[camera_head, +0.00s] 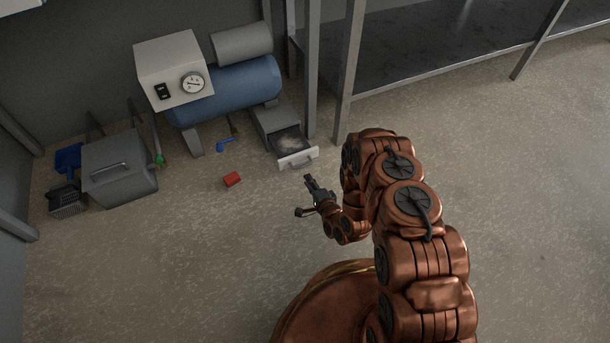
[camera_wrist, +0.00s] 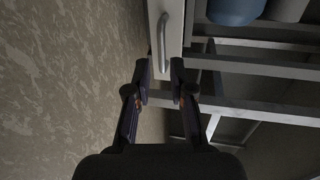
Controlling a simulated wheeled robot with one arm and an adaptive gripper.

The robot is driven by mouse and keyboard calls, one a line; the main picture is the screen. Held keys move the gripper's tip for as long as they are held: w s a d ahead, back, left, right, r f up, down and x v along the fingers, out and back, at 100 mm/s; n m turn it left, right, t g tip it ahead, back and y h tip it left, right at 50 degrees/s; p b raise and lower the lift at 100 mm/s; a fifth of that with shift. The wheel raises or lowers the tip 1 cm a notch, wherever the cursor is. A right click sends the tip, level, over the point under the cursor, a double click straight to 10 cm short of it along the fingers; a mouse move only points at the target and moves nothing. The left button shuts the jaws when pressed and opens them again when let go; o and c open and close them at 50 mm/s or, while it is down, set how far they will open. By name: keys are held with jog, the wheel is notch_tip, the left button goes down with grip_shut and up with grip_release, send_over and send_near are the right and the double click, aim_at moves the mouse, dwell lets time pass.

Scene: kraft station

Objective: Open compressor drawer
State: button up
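The compressor has a blue tank (camera_head: 230,90) and a light control box (camera_head: 172,65) with a gauge. Its grey drawer (camera_head: 288,142) stands partly pulled out, with its inside showing. The pale drawer front (camera_head: 290,163) carries a bar handle (camera_head: 299,158). My gripper (camera_head: 309,182) is just in front of the drawer, apart from the handle. In the wrist view my gripper (camera_wrist: 159,70) is open and empty, its two fingers spread. The grey handle (camera_wrist: 163,42) shows ahead of the fingertips, with its near end lined up between them. The exact distance is hard to judge.
A red block (camera_head: 232,179) lies on the floor left of my gripper. A grey toolbox (camera_head: 119,168) and a blue scoop (camera_head: 68,158) stand further left. A metal table leg (camera_head: 348,75) rises right of the drawer. The floor in front is mostly clear.

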jog(key=v, duration=0.2)
jog(key=shift+s+d, duration=0.15)
jog(key=shift+s, duration=0.25)
jog(key=shift+r, duration=0.1)
